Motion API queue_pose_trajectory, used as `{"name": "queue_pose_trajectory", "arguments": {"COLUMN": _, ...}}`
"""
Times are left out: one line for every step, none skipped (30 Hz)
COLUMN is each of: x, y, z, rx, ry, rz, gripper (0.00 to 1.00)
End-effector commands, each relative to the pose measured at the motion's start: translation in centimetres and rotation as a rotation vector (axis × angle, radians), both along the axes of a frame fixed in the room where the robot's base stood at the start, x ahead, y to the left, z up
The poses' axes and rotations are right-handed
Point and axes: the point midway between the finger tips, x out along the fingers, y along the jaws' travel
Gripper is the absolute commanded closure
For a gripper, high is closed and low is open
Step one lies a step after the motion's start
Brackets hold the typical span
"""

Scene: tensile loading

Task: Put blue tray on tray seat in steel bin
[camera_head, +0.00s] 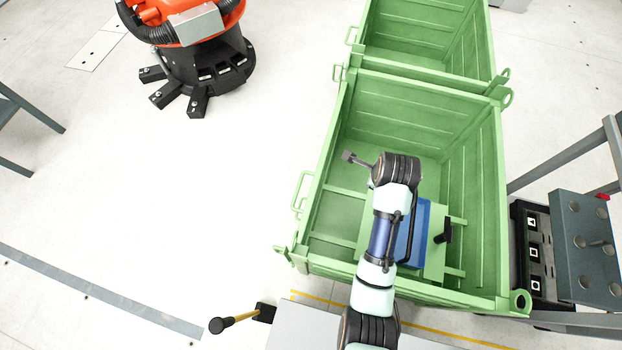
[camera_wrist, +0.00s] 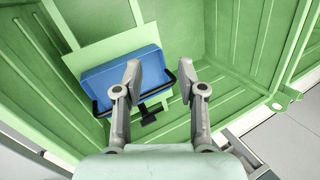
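The blue tray (camera_wrist: 112,74) lies on a pale green plate (camera_wrist: 88,50), which looks like the tray seat, inside the green steel bin (camera_wrist: 230,35). In the head view the tray (camera_head: 419,228) is partly hidden by my arm, and the plate (camera_head: 434,267) shows beside it in the bin (camera_head: 400,108). A black handle-like part (camera_wrist: 150,112) is at the tray's near right edge. My gripper (camera_wrist: 159,72) is open and empty in the wrist view. Its left finger overlaps the tray's right end in the picture; I cannot tell whether they touch. Fingertips are hidden in the head view.
An orange robot (camera_head: 180,20) on a black base is at upper left. A grey fixture (camera_head: 585,240) stands right of the bin.

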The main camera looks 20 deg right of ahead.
Motion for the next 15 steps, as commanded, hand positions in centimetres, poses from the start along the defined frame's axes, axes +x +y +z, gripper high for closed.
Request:
{"name": "queue_pose_trajectory", "arguments": {"x": 1.2, "y": 3.8, "z": 1.9, "rx": -0.116, "ry": -0.032, "rz": 0.247, "gripper": 0.60}}
{"name": "queue_pose_trajectory", "arguments": {"x": 1.8, "y": 5.9, "z": 3.3, "rx": -0.200, "ry": -0.048, "rz": 0.407, "gripper": 0.60}}
{"name": "queue_pose_trajectory", "arguments": {"x": 2.2, "y": 8.9, "z": 5.2, "rx": -0.320, "ry": -0.072, "rz": 0.614, "gripper": 0.60}}
{"name": "queue_pose_trajectory", "arguments": {"x": 2.3, "y": 11.1, "z": 6.7, "rx": -0.418, "ry": -0.089, "rz": 0.763, "gripper": 0.60}}
{"name": "queue_pose_trajectory", "arguments": {"x": 2.3, "y": 13.3, "z": 8.2, "rx": -0.518, "ry": -0.103, "rz": 0.907, "gripper": 0.60}}
{"name": "queue_pose_trajectory", "arguments": {"x": 1.9, "y": 16.2, "z": 10.2, "rx": -0.657, "ry": -0.122, "rz": 1.084, "gripper": 0.60}}
{"name": "queue_pose_trajectory", "arguments": {"x": 1.4, "y": 18.1, "z": 11.6, "rx": -0.761, "ry": -0.134, "rz": 1.204, "gripper": 0.60}}
{"name": "queue_pose_trajectory", "arguments": {"x": 0.9, "y": 19.9, "z": 13.0, "rx": -0.864, "ry": -0.144, "rz": 1.311, "gripper": 0.60}}
{"name": "queue_pose_trajectory", "arguments": {"x": 0.0, "y": 22.1, "z": 14.7, "rx": -0.994, "ry": -0.152, "rz": 1.436, "gripper": 0.60}}
{"name": "queue_pose_trajectory", "arguments": {"x": -0.6, "y": 23.4, "z": 15.8, "rx": -1.084, "ry": -0.158, "rz": 1.513, "gripper": 0.60}}
{"name": "queue_pose_trajectory", "arguments": {"x": -1.3, "y": 24.6, "z": 16.8, "rx": -1.168, "ry": -0.161, "rz": 1.578, "gripper": 0.60}}
{"name": "queue_pose_trajectory", "arguments": {"x": -2.1, "y": 25.8, "z": 18.0, "rx": -1.263, "ry": -0.162, "rz": 1.645, "gripper": 0.60}}
{"name": "queue_pose_trajectory", "arguments": {"x": -2.6, "y": 26.5, "z": 18.7, "rx": -1.323, "ry": -0.163, "rz": 1.684, "gripper": 0.60}}
{"name": "queue_pose_trajectory", "arguments": {"x": -3.0, "y": 27.1, "z": 19.2, "rx": -1.371, "ry": -0.161, "rz": 1.715, "gripper": 0.60}}
{"name": "queue_pose_trajectory", "arguments": {"x": -3.4, "y": 27.6, "z": 19.7, "rx": -1.419, "ry": -0.159, "rz": 1.742, "gripper": 0.60}}
